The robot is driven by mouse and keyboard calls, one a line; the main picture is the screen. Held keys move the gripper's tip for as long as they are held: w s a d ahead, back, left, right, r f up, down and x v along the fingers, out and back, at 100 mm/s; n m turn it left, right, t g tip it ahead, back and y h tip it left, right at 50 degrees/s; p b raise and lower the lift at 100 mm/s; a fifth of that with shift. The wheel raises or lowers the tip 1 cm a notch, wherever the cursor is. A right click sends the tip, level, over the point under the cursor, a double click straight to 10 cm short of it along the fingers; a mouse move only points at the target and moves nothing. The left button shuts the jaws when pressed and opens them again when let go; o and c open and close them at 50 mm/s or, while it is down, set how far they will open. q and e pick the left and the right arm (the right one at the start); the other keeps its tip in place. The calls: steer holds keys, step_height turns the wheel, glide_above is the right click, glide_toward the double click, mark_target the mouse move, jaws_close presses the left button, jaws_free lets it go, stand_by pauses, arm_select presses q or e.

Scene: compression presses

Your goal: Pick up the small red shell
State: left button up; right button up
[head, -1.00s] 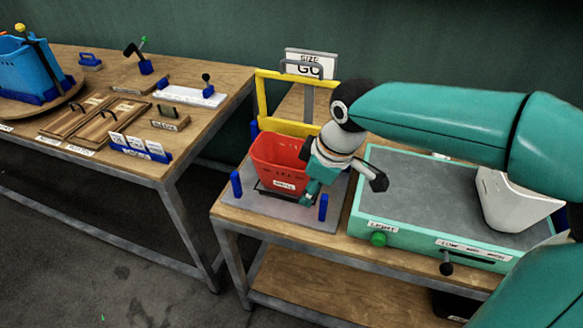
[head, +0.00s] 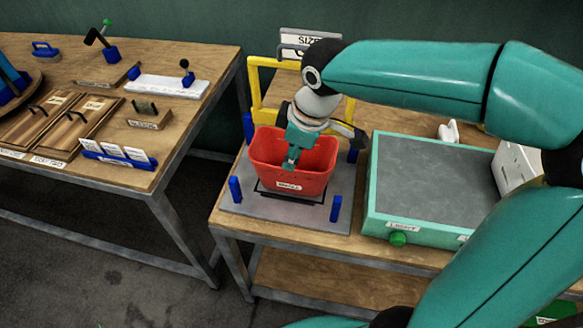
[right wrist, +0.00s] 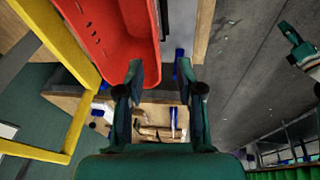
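The red shell (head: 317,181) is an open, bucket-like tub with a white label on its front. It stands upright on the grey plate (head: 252,212) between blue posts. In the head view my right gripper (head: 291,160) points down over the shell's opening and front wall. The shell (right wrist: 108,38) shows at the upper left there, near the left fingertip. A teal part (right wrist: 303,45) at the right edge may be my left gripper; its fingers are unclear.
A yellow frame (head: 256,82) and a size sign (head: 311,40) stand behind the shell. A green-edged box with a grey top (head: 430,178) is close on the right. The left table (head: 215,62) holds wooden trays and blue stands, across a gap.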

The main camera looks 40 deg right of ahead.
mark_target(285, 178)
steer(key=x, duration=1.1)
steer(key=shift+w+d, duration=0.25)
steer(key=shift+f, duration=0.3)
stand_by(0.3)
jaws_close()
